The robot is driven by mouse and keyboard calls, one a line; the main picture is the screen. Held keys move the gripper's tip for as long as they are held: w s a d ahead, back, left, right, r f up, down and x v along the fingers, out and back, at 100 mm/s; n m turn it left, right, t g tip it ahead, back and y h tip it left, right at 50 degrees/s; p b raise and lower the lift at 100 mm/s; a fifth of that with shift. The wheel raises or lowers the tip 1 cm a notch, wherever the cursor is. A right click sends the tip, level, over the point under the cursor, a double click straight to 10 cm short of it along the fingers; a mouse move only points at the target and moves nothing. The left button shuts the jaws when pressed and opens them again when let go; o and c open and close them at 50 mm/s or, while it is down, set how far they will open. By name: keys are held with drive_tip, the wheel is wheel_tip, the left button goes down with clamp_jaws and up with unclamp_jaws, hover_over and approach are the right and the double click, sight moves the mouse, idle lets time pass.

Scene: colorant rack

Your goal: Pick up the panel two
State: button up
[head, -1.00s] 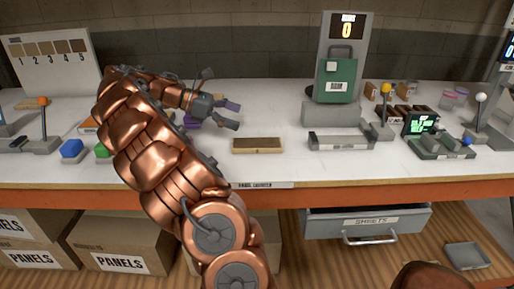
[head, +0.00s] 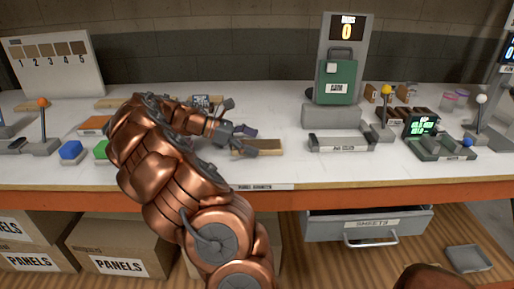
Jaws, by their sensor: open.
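A flat brown wooden panel (head: 250,153) lies on the white workbench in the middle. No number can be read on it, so I cannot tell whether it is panel two. My gripper (head: 262,140) is open and empty, with its fingers just above and partly over the panel's far edge. I cannot tell whether they touch it. My arm and hand hide part of the bench behind. A sample board (head: 52,62) numbered 1 to 5 stands at the back left, with brown swatches above the numbers.
A green machine (head: 337,80) with a display reading 0 stands behind to the right. A low grey holder (head: 341,143) lies right of the panel. Blue (head: 71,150) and green (head: 101,150) buttons are at the left. The front bench edge is clear.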

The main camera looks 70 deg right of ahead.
drive_tip(key=shift+x, duration=1)
drive_tip(key=shift+c, duration=0.3)
drive_tip(key=c, duration=1.2)
